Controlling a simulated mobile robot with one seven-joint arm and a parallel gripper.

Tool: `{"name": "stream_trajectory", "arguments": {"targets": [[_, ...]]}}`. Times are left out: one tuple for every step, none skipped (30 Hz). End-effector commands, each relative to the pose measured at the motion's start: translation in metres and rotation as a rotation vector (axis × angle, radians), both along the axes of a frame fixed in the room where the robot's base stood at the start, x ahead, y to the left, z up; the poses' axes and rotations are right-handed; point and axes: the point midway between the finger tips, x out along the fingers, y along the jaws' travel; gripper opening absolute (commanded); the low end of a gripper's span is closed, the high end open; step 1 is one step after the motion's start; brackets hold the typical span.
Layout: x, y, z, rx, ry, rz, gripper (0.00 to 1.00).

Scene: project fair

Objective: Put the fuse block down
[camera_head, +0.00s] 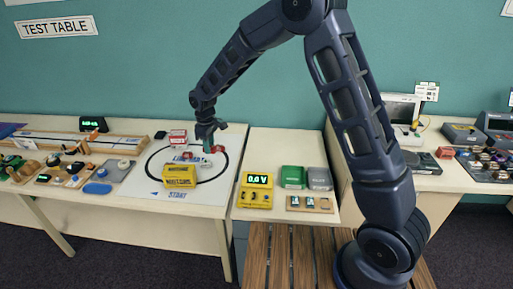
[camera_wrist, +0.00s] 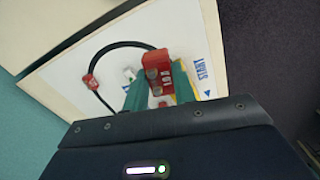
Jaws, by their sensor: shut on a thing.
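My gripper (camera_head: 207,147) hangs over the white mat (camera_head: 150,178) on the left table, fingers pointing down. In the wrist view my gripper (camera_wrist: 160,88) has its teal fingers on both sides of a red block with pale marks, which I take for the fuse block (camera_wrist: 157,66). The fingers are shut on it. In the head view I cannot clearly make out the held block, nor tell whether it touches the mat.
A yellow box (camera_head: 180,175) stands on the mat's front part and a red-and-white box (camera_head: 178,137) behind. A small red piece (camera_wrist: 90,82) sits on the black loop. A yellow meter (camera_head: 255,190), green box (camera_head: 292,177) and grey box (camera_head: 319,178) occupy the middle table.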

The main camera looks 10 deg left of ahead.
Motion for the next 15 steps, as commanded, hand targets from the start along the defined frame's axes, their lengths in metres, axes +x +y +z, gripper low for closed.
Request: {"name": "stream_trajectory", "arguments": {"targets": [[0.007, -0.003, 0.000, 0.000, 0.000, -0.010, 0.04], [0.012, -0.005, 0.000, 0.000, 0.000, -0.016, 0.04], [0.020, -0.008, -0.001, -0.001, 0.000, -0.028, 0.04], [0.028, -0.012, -0.001, 0.000, 0.000, -0.039, 0.04], [0.037, -0.015, -0.001, 0.000, 0.000, -0.050, 0.04], [0.050, -0.021, 0.000, 0.001, -0.001, -0.068, 0.04], [0.060, -0.026, 0.000, 0.000, -0.001, -0.083, 0.04], [0.071, -0.032, 0.000, 0.000, 0.000, -0.098, 0.04], [0.086, -0.039, 0.000, 0.000, 0.000, -0.119, 0.04], [0.097, -0.046, 0.000, 0.000, 0.000, -0.135, 0.04], [0.108, -0.052, -0.001, 0.000, 0.000, -0.150, 0.04], [0.122, -0.061, 0.000, 0.001, 0.000, -0.171, 0.04], [0.133, -0.067, 0.000, 0.001, -0.001, -0.187, 0.04], [0.144, -0.075, 0.000, 0.001, -0.001, -0.202, 0.04], [0.158, -0.085, 0.000, 0.001, 0.000, -0.223, 0.04]]}}
